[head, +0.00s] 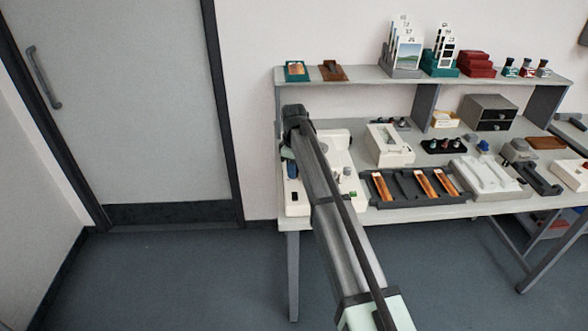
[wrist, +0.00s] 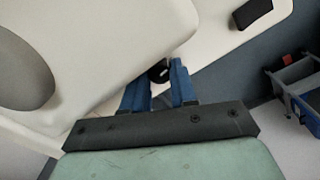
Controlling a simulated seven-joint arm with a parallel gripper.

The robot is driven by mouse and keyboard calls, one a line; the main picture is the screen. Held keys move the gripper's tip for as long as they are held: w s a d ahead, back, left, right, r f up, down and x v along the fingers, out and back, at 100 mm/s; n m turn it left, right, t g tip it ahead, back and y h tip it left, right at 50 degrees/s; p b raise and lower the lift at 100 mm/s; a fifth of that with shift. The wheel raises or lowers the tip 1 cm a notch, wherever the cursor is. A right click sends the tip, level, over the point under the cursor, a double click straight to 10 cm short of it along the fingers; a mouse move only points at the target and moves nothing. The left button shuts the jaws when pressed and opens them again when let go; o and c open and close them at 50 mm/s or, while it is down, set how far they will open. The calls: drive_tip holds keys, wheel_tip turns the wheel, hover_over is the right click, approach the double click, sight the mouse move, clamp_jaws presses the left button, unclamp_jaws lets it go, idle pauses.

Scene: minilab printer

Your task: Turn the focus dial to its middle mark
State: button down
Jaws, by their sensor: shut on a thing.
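The white printer (head: 337,152) stands at the left end of the bench, partly hidden by my arm. Its pale housing (wrist: 95,35) fills the upper left of the wrist view. A small dark knob (wrist: 158,72), apparently the focus dial, shows between the blue fingertips at the housing's edge. My gripper (wrist: 164,78) is shut on it. In the head view my gripper (head: 291,168) is at the printer's left side, mostly behind my arm, and the dial is hidden there. The dial's marks and pointer cannot be made out in either view.
A black block (wrist: 252,13) sits on the pale base beyond the fingers. A dark tray (head: 405,200) with orange strips lies right of my arm. A white box (head: 389,146) stands behind it. A shelf (head: 370,75) spans the back. Open floor lies left of the bench.

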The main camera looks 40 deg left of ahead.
drive_tip(key=c, duration=0.9)
unclamp_jaws()
drive_tip(key=n, duration=0.7)
wheel_tip(320, 180, up, 14)
drive_tip(key=w+d+f+m, duration=0.1)
drive_tip(key=w+d, duration=0.2)
drive_tip(key=w, duration=0.1)
drive_tip(key=w+d+f+m+t, duration=0.1)
drive_tip(key=w+d, duration=0.2)
drive_tip(key=w+d+f+m, duration=0.1)
drive_tip(key=w+d, duration=0.3)
drive_tip(key=shift+w+m+y, duration=0.3)
drive_tip(key=shift+m+y, duration=0.1)
drive_tip(key=shift+w+d+f+m+t, duration=0.4)
drive_tip(key=shift+w+d+m, duration=0.35)
drive_tip(key=shift+w+d, duration=1.2)
drive_tip(key=shift+w+d+f+m+t, duration=0.4)
drive_tip(key=shift+w+d+m, duration=0.4)
drive_tip(key=shift+w+d, duration=1.1)
drive_tip(key=shift+w+d+f+m+t, duration=0.35)
drive_tip(key=shift+w+d+m, duration=0.4)
drive_tip(key=shift+w+d, duration=1.2)
drive_tip(key=shift+s+d, duration=0.4)
drive_tip(key=shift+s, duration=0.05)
